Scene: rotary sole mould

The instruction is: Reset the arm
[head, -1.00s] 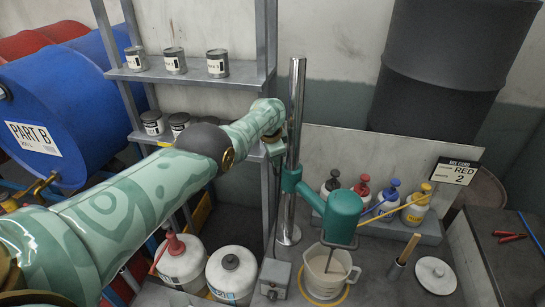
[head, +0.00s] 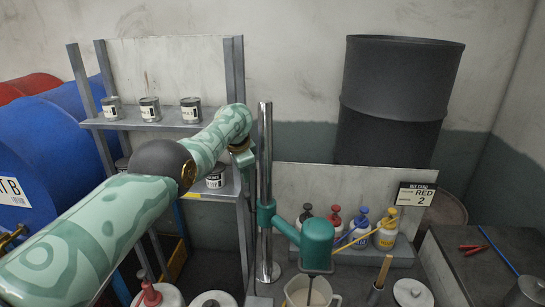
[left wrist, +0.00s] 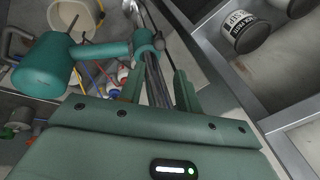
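My left arm comes in from the left in pale green patterned covers. Its gripper (head: 243,158) points down beside the mixer's steel post (head: 265,180), in front of the shelf; in the head view its fingers are small and partly hidden. In the left wrist view the two green fingers (left wrist: 160,90) stand apart, with the post showing between them; I cannot tell whether they touch it. The teal mixer head (head: 317,243) hangs from the post, its shaft in a white jug (head: 312,293); it also shows in the left wrist view (left wrist: 42,66). My right gripper is out of view.
A metal shelf (head: 165,122) with several small cans stands behind my arm. Blue drums (head: 40,150) are at left. Several pump bottles (head: 384,230) stand right of the mixer, below a black drum (head: 395,95). A dark bench (head: 465,270) is at right.

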